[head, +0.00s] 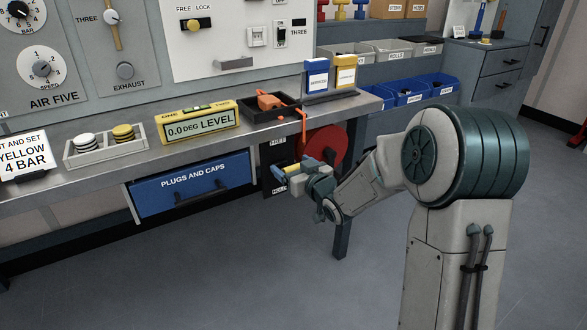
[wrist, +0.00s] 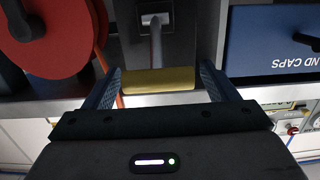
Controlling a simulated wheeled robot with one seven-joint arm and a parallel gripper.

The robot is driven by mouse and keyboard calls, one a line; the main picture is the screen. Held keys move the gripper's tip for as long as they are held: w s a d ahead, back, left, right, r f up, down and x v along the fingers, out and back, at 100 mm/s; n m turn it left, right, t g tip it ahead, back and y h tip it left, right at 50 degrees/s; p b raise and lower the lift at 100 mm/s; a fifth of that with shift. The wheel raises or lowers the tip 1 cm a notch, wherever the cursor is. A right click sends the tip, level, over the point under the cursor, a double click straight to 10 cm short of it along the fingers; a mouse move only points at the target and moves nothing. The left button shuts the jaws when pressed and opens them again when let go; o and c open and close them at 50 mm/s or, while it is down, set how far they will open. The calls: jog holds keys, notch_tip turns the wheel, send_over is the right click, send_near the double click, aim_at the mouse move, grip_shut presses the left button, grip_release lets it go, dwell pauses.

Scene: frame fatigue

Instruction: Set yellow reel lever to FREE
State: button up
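The reel lever's yellow grip (wrist: 158,80) lies crosswise between my fingers in the wrist view, on a grey stem (wrist: 155,45). My gripper (wrist: 160,82) is open around it, one finger beyond each end, with narrow gaps appearing at the ends. In the head view, my gripper (head: 289,170) is below the bench edge in front of the dark lever plate (head: 270,178). The grip (head: 291,169) shows there as a small yellow patch, partly hidden by the fingers. The plate has a partly covered upper label, apparently FREE, and a lower one, apparently HOLD (head: 279,188).
The red reel (head: 325,148) and its orange hose (head: 304,130) are close beside my gripper. A blue PLUGS AND CAPS drawer (head: 190,186) is to the left. The bench edge (head: 100,175) runs above. Open floor (head: 250,270) lies in front.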

jog(key=p+v, duration=0.3)
jog(key=v, duration=1.1)
jog(key=s+d+r+m+g+h+p, duration=0.2)
jog(key=s+d+r+h+p, duration=0.15)
jog(key=r+p, duration=0.45)
jog(key=s+d+r+m+g+h+p, duration=0.2)
jog(key=d+r+h+p, duration=0.25)
jog(key=r+p, duration=0.3)
jog(key=s+a+r+m+g+p, duration=0.1)
jog(key=s+r+g+p, duration=0.6)
jog(key=s+r+p, duration=0.7)
jog(key=s+m, duration=0.1)
jog(key=s, duration=0.3)
jog(key=shift+a+r+g, duration=0.2)
jog(key=shift+a+g, duration=0.15)
jog(key=shift+g, duration=0.05)
